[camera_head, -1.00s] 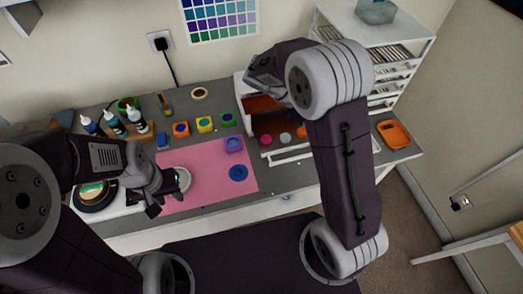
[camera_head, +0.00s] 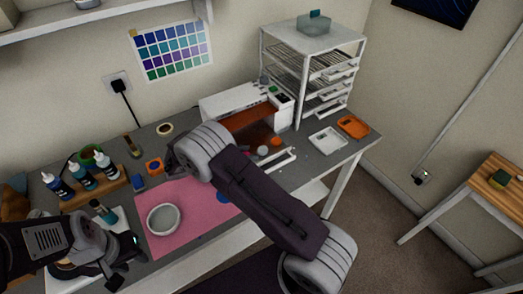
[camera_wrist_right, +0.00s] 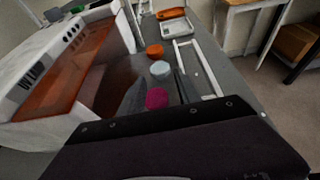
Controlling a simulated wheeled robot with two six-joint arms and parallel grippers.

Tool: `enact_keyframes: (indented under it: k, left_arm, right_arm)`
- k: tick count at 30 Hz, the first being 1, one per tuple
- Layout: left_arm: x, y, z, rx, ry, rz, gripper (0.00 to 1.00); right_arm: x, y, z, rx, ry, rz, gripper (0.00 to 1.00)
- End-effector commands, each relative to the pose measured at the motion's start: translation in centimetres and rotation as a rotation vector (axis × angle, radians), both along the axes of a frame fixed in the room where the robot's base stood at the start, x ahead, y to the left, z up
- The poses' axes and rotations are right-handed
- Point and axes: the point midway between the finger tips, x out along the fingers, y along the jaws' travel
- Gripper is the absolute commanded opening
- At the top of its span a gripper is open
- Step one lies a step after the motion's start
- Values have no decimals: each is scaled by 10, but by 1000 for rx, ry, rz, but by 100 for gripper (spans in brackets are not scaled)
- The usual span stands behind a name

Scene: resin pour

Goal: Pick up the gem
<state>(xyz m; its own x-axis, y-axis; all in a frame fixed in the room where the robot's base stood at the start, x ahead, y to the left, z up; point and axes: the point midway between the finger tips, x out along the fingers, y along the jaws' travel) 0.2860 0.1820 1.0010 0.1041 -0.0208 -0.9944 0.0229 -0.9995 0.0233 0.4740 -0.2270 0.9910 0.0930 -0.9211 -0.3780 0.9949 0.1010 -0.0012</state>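Several round coloured pieces that could be the gem lie in a row by the curing box. In the right wrist view these are a magenta piece (camera_wrist_right: 156,98), a pale one (camera_wrist_right: 160,69) and an orange one (camera_wrist_right: 154,50). The pale (camera_head: 262,151) and orange (camera_head: 276,141) ones show in the head view. My right gripper (camera_wrist_right: 160,92) is open, its grey fingers on either side of the magenta piece in the picture; contact cannot be told.
The white box with an orange window (camera_head: 250,118) stands beside the pieces, with a white frame (camera_head: 278,166) in front. A white tray (camera_head: 328,140) and an orange tray (camera_head: 353,127) lie to the right. A white bowl (camera_head: 163,219) sits on the pink mat (camera_head: 190,238).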

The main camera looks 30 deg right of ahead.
Motion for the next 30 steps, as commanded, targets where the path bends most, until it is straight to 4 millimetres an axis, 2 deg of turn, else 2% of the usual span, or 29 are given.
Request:
enact_keyframes:
  k: [3, 7, 10, 18, 19, 21, 23, 30]
  left_arm:
    - [0, 0, 4, 0, 0, 0, 36]
    - [0, 0, 15, 0, 0, 0, 36]
    - [0, 0, 16, 0, 0, 0, 36]
    - [0, 0, 16, 0, 0, 0, 36]
    - [0, 0, 16, 0, 0, 0, 36]
    - [0, 0, 16, 0, 0, 0, 36]
    - [0, 0, 16, 0, 0, 0, 36]
    - [0, 0, 16, 0, 0, 0, 36]
  right_arm:
    - [1, -7, -1, 0, 0, 0, 40]
    - [2, -31, -6, 0, 2, -3, 40]
    - [4, -44, -14, 1, 1, -2, 40]
    - [5, -49, -18, 1, -1, 1, 40]
    - [5, -49, -18, 1, -1, 1, 34]
    - [5, -49, -18, 1, -1, 1, 15]
    - [5, -49, -18, 1, -1, 1, 0]
    - [5, -49, -17, 1, -2, 0, 0]
